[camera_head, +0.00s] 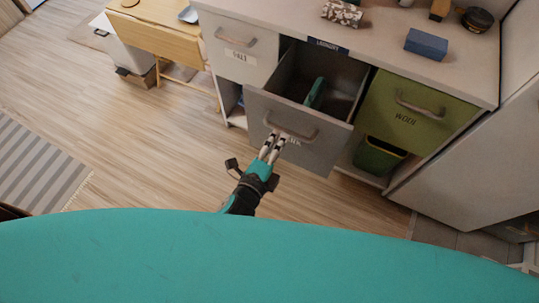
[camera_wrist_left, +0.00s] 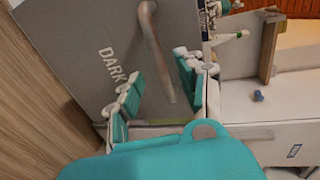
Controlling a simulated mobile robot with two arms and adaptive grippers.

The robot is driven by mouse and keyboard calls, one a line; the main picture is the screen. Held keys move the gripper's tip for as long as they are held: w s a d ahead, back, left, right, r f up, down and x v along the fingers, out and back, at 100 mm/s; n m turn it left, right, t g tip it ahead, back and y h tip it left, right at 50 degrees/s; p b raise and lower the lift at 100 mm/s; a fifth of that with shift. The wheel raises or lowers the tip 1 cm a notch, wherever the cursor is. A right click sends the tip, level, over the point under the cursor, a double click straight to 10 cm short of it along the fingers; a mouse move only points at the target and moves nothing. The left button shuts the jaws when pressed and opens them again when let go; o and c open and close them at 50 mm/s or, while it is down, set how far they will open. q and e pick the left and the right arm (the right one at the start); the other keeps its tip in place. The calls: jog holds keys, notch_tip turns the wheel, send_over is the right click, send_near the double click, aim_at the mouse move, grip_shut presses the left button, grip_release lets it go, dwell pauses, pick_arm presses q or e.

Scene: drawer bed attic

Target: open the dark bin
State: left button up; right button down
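The dark bin (camera_head: 318,145) is a grey drawer in the middle of the cabinet. It is pulled well out, with its inside visible. Its front bears the word DARK, seen in the left wrist view (camera_wrist_left: 85,50). Its curved metal handle (camera_head: 300,135) also shows in the left wrist view (camera_wrist_left: 153,45). My left gripper (camera_head: 275,140) is at the handle's left end in the head view. In the left wrist view my left gripper (camera_wrist_left: 159,68) has its fingers apart, with the handle's lower end between them; contact is unclear. My right gripper is not in view.
A green item (camera_head: 315,92) is inside the dark bin. A light grey drawer (camera_head: 240,48) and a green drawer (camera_head: 415,112) flank it. A dark green bin (camera_head: 378,157) sits below the green drawer.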

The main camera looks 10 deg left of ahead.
pick_arm(q)
jog(key=v, duration=0.5)
jog(key=shift+s+a, duration=0.1)
jog(key=shift+s, duration=0.15)
jog(key=s+a+f+n+g+y, duration=0.1)
jog(key=s+a+f+n+g, duration=0.15)
jog(key=f, duration=0.65)
jog(key=s+a+f+n+g, duration=0.2)
jog(key=s+f+n, duration=0.1)
jog(key=f, duration=0.6)
jog(key=s+a+f+n+g+y, duration=0.1)
jog(key=s+a+f+n+g, duration=0.15)
jog(key=f, duration=0.65)
jog(key=s+a+f+n+g+y, duration=0.1)
jog(key=s+a+f+n+g, duration=0.2)
jog(key=s+a+f+n, duration=0.2)
jog(key=s+a+f+n+g+y, duration=0.1)
jog(key=s+a+f+n+g, duration=0.2)
jog(key=s+a+f+n, duration=0.3)
jog(key=s+f, duration=0.4)
jog(key=s, duration=0.6)
jog(key=shift+s+f+g+y, duration=0.35)
jog(key=shift+f+g+y, duration=0.05)
